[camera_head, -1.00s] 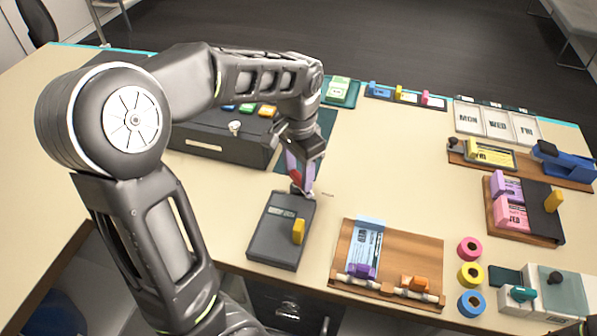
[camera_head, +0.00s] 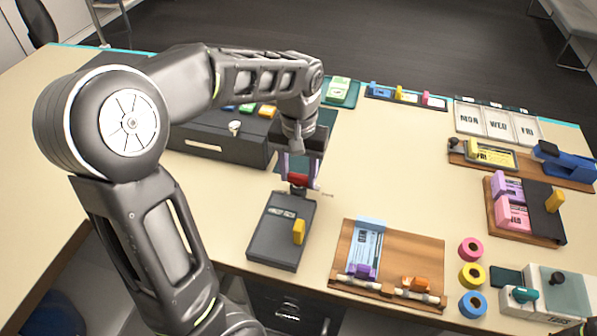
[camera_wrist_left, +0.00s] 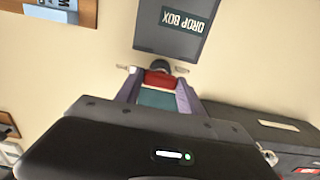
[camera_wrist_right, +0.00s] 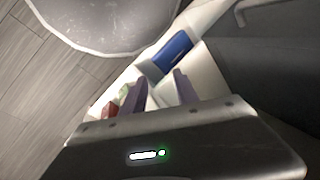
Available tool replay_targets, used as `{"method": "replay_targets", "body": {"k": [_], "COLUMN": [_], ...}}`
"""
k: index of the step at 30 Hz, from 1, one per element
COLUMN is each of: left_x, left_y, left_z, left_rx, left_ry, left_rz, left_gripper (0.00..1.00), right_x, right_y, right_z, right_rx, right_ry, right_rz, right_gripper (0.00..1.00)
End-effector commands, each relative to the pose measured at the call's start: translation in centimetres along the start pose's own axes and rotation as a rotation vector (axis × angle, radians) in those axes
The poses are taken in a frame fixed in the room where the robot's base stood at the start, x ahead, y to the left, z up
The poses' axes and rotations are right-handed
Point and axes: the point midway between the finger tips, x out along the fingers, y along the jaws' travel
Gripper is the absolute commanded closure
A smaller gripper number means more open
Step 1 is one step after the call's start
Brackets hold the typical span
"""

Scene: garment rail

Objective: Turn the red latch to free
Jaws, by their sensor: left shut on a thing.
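The red latch (camera_head: 298,180) stands at the far end of the dark drop box (camera_head: 277,243). In the left wrist view the fingers (camera_wrist_left: 160,88) flank the red piece. My right gripper (camera_wrist_right: 158,86) shows only in its own wrist view, with its fingers apart and nothing between them.
A yellow piece (camera_head: 299,232) sits on the drop box. A wooden board (camera_head: 415,250) with a blue card lies to the right. A dark drawer unit (camera_head: 225,142) stands behind my left arm. The table's middle is clear.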

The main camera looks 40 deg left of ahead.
Motion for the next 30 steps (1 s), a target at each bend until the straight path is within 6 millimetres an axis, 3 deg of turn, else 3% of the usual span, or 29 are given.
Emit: {"method": "replay_targets", "body": {"k": [11, 12, 19, 30], "left_x": [-0.13, -0.13, -0.06, -0.62], "left_y": [-0.04, -0.04, -0.02, 0.01], "left_z": [-0.11, -0.11, -0.06, -0.09], "left_rx": [-0.009, -0.009, -0.007, -0.005], "left_ry": [0.004, 0.004, 0.002, 0.003], "left_rz": [0.001, 0.001, 0.001, 0.001], "left_gripper": [0.95, 0.51, 0.33, 0.33], "right_x": [-0.02, -0.02, -0.01, 0.07], "right_y": [-0.01, -0.01, 0.0, 0.03], "right_z": [-0.01, -0.01, 0.0, -0.01], "right_rx": [0.0, 0.0, 0.0, 0.0], "right_ry": [0.0, 0.0, 0.0, 0.0], "right_rz": [0.0, 0.0, 0.0, 0.0], "right_gripper": [0.64, 0.64, 0.64, 0.64]}}
